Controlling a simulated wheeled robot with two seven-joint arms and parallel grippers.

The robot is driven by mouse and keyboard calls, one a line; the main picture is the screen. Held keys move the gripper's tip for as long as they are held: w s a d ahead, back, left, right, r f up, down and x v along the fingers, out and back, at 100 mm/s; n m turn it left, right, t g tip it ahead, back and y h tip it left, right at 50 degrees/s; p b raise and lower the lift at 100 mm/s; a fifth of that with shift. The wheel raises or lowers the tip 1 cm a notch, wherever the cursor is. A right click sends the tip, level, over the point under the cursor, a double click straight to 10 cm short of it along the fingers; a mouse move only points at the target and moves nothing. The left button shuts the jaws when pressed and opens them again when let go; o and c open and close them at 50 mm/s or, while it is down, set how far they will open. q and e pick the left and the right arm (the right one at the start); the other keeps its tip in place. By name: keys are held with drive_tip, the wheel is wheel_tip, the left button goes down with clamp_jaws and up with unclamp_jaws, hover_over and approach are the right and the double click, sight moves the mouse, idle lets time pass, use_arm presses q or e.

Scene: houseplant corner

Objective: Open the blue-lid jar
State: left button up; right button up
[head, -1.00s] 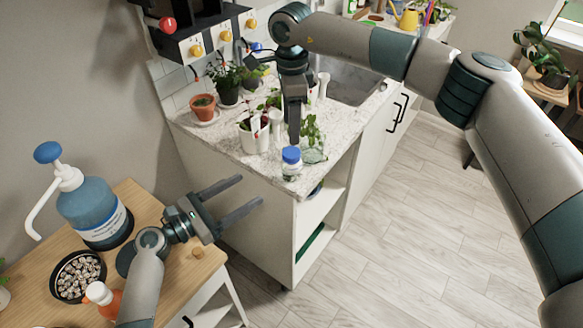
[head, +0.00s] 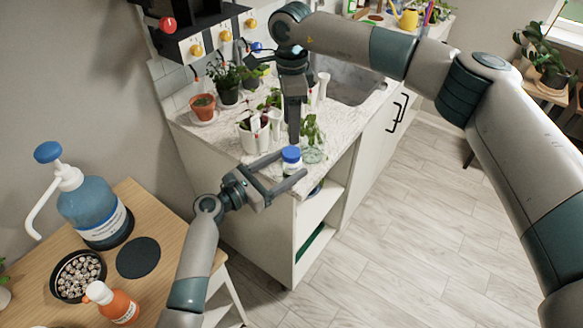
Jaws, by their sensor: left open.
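The blue-lid jar (head: 291,168) stands upright near the front corner of the speckled counter (head: 215,147). Its blue lid (head: 291,154) is on top. My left gripper (head: 292,165) is open, with one finger on each side of the jar; I cannot tell whether either finger touches it. My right gripper (head: 293,125) points down just behind the jar, beside the plants. Its fingers overlap in this view, so its opening is unclear.
A white pot with a plant (head: 250,138) and a glass vessel with a cutting (head: 313,150) stand close to the jar. The wooden table (head: 35,275) holds a blue pump bottle (head: 92,210), a bowl of pebbles (head: 78,275) and an orange bottle (head: 120,308).

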use_arm(q)
drive_tip(key=shift+x, duration=1.1)
clamp_jaws()
use_arm(e)
drive_tip(key=shift+m, duration=0.3)
